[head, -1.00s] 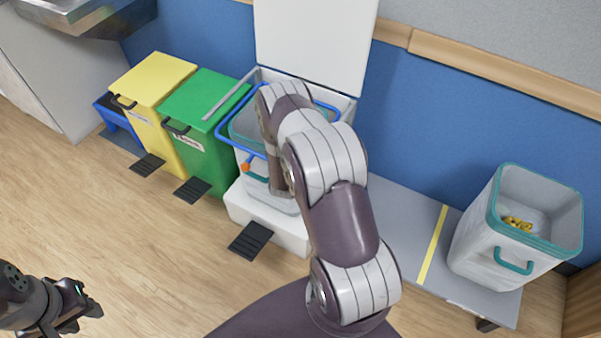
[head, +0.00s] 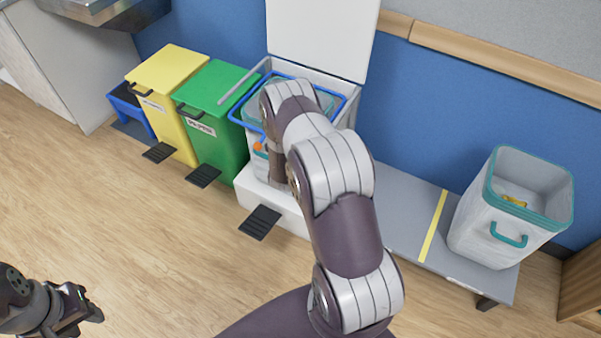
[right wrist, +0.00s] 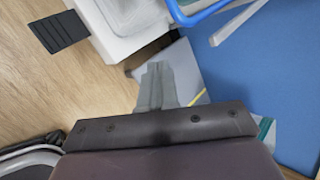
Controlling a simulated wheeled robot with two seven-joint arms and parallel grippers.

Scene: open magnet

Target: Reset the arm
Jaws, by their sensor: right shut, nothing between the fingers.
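My right arm reaches over the open white bin (head: 262,197) in the head view, and its own links hide its gripper there. In the right wrist view the right gripper (right wrist: 156,80) shows as narrow grey fingers, shut and empty, with the grey platform behind them. My left gripper (head: 88,306) is low at the left of the head view, over the floor and away from the bins. Its finger gap is too small to make out.
A yellow bin (head: 165,85) and a green bin (head: 222,100) stand left of the white one, whose lid (head: 318,35) is up. A blue frame (head: 335,118) is at its opening. A grey-white bucket (head: 475,235) stands on the grey platform (head: 398,200). Open floor lies in front.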

